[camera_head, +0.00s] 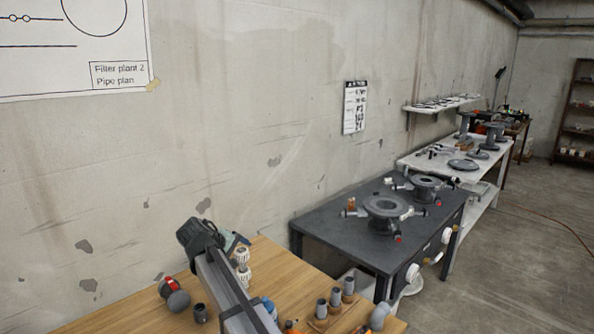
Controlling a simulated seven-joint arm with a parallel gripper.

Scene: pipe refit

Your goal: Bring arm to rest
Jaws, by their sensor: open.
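Part of my arm (226,282) rises from the bottom edge over the wooden bench (120,322), ending in a dark rounded joint at its upper end. I cannot make out my gripper's fingers in this view. I see nothing held by the arm. A small grey-teal piece shows just right of the joint; I cannot tell what it is.
On the wooden bench are a red-and-grey fitting (176,295), a dark short pipe piece (200,313), white fittings (242,256), and several grey pipe pieces (335,297). Behind stands a dark table (335,228) with flanged parts (386,207). A concrete wall (260,90) bounds the left.

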